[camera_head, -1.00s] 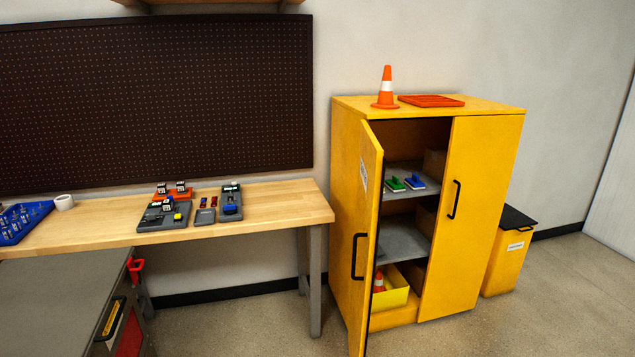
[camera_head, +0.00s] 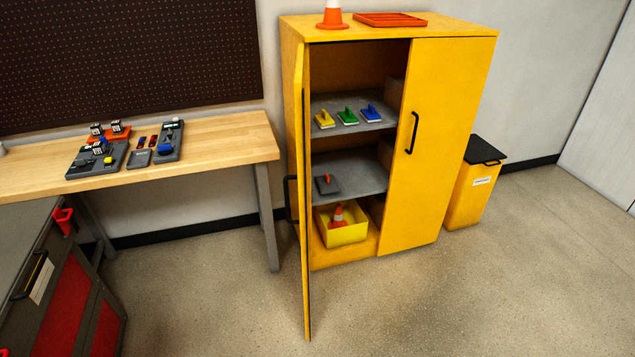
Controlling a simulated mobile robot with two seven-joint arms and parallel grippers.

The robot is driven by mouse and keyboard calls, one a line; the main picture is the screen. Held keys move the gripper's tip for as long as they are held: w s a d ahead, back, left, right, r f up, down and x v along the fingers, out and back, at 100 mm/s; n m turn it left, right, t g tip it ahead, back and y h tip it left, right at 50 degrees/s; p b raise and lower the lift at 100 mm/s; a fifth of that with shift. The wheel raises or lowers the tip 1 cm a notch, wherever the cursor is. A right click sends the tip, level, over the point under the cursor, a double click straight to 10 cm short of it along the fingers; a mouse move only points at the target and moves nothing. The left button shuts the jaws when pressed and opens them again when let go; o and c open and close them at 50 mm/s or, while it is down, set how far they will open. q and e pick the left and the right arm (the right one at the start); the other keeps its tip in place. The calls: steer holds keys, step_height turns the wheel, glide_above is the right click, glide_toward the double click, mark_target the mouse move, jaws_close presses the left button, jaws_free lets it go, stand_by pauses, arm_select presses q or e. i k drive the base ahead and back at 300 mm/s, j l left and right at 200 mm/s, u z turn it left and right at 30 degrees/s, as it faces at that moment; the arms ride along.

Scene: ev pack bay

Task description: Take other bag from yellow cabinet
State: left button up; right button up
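The yellow cabinet (camera_head: 436,150) stands against the wall right of centre. Its left door (camera_head: 303,200) is swung open toward me and its right door is shut. On the upper shelf (camera_head: 385,124) sit a yellow item (camera_head: 324,120), a green item (camera_head: 347,117) and a blue item (camera_head: 370,113), each on a pale base. On the middle shelf (camera_head: 358,180) lies a dark flat item (camera_head: 327,185) with a small orange part. I cannot make out a clear bag; the space behind the right door is partly hidden. Neither gripper is in view.
A yellow bin (camera_head: 343,235) with a small cone stands at the cabinet bottom. A cone (camera_head: 333,16) and red tray (camera_head: 390,19) sit on top. A wooden workbench (camera_head: 210,145) is left; a grey-red cart (camera_head: 62,290) is nearer. A lidded yellow box (camera_head: 468,192) stands right. Floor in front is clear.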

mark_target(327, 184)
steer(key=i+l, duration=0.2)
steer(key=l, duration=0.2)
steer(key=u, duration=0.75)
steer(key=i+l+u, duration=0.25)
steer(key=l+u, duration=0.3)
steer(key=i+l+u, duration=0.1)
steer(key=l+u, duration=0.15)
steer(key=i+l+u, duration=0.15)
steer(key=l, duration=0.3)
steer(key=l+u, duration=0.1)
steer(key=l, duration=0.4)
